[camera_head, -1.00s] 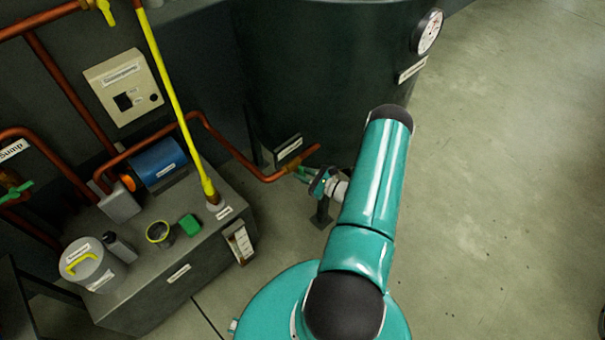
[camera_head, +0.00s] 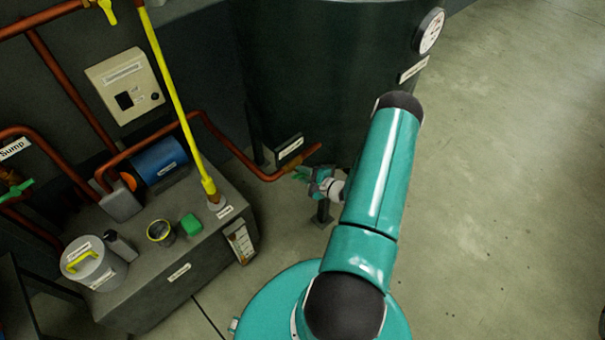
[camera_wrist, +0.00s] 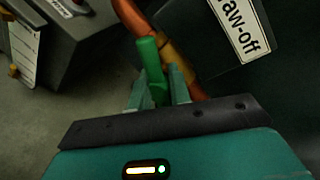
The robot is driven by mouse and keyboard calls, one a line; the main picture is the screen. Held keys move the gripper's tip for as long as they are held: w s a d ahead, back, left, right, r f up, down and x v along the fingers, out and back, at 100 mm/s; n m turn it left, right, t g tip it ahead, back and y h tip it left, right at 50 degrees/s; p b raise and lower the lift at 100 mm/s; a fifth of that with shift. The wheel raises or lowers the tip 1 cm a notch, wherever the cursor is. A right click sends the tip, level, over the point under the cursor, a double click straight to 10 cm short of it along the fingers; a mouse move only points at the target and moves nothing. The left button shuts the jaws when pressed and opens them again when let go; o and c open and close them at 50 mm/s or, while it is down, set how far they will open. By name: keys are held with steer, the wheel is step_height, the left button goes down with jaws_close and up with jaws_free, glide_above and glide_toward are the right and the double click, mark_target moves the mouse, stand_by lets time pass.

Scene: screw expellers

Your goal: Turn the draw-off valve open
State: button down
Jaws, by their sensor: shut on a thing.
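The draw-off valve has a green handle (camera_wrist: 150,58) on a brass body (camera_wrist: 176,62) in the copper pipe, beside a plate reading "aw-off" (camera_wrist: 240,28) in the wrist view. My gripper (camera_wrist: 160,88) is shut on the green handle, with a finger on each side of it. In the head view the gripper (camera_head: 305,175) is at the pipe end low on the dark tank, and the handle (camera_head: 300,173) shows small beside the fingers. The handle's lower end is partly hidden between the fingers.
The dark tank (camera_head: 320,70) with a round gauge (camera_head: 430,31) stands behind the valve. Floor at the right is clear.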

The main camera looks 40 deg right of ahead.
steer(key=n+h, duration=0.1)
steer(key=n, duration=0.3)
steer(key=shift+s+a+f+h, duration=0.1)
steer(key=shift+a+f+h, duration=0.05)
steer(key=shift+h, duration=0.25)
steer(key=shift+n, duration=0.3)
steer(key=c, duration=1.6)
jaws_free()
steer(key=shift+c, duration=0.2)
steer(key=v, duration=1.3)
steer(key=shift+s+r, duration=0.25)
steer(key=shift+s, duration=0.1)
